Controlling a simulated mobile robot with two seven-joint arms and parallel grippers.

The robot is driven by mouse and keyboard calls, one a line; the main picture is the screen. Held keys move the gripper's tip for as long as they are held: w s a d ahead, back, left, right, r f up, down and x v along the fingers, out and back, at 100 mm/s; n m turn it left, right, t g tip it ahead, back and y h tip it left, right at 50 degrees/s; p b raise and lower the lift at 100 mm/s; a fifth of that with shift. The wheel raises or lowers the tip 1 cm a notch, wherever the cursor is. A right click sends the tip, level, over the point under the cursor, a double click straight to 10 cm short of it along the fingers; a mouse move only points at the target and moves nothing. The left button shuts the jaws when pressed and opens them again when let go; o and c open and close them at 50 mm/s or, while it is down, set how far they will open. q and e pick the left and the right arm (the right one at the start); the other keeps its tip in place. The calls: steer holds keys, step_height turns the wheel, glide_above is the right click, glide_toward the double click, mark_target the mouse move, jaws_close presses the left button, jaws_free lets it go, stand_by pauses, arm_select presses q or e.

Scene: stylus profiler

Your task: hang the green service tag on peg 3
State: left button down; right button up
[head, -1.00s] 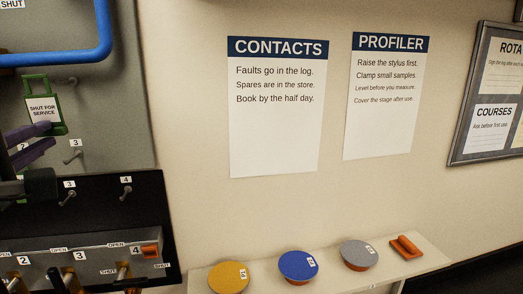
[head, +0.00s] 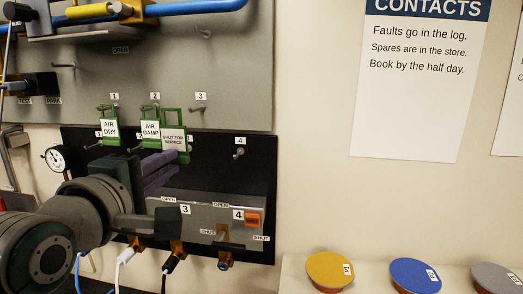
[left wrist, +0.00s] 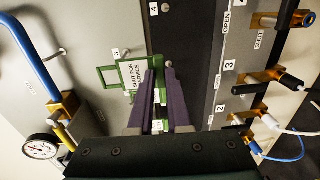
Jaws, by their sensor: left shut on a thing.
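The green service tag (head: 173,142), with a white "SHUT FOR SERVICE" label, is upright between the purple fingers of my left gripper (head: 160,170). The gripper is shut on its lower part. In the left wrist view the tag (left wrist: 132,76) appears sideways, gripped by the fingers (left wrist: 160,88). In the head view, peg 3 (head: 196,109) projects from the grey panel just right of the tag's top loop, below its "3" label. The loop appears beside the peg, not around it; the depth gap is unclear. My right gripper is not in view.
Green AIR DRY (head: 109,127) and AIR DAMP (head: 150,128) tags hang close at left, under labels 1 and 2. Below is a black panel with peg 4 (head: 239,152) and a grey valve box (head: 215,200). Blue pipe (head: 190,8) runs above.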

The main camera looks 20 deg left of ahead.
mark_target(181, 154)
arm_select(q)
steer(key=shift+r, duration=0.1)
steer(key=shift+b+x, duration=0.75)
steer(key=shift+x, duration=1.7)
steer(key=shift+w+r, duration=0.1)
steer(key=shift+r, duration=0.1)
steer(key=shift+p, duration=0.4)
steer(key=shift+b+x, duration=1)
steer(key=shift+x, duration=0.95)
steer(key=shift+r, duration=0.15)
steer(key=shift+d+f, duration=0.1)
steer(key=shift+f, duration=0.4)
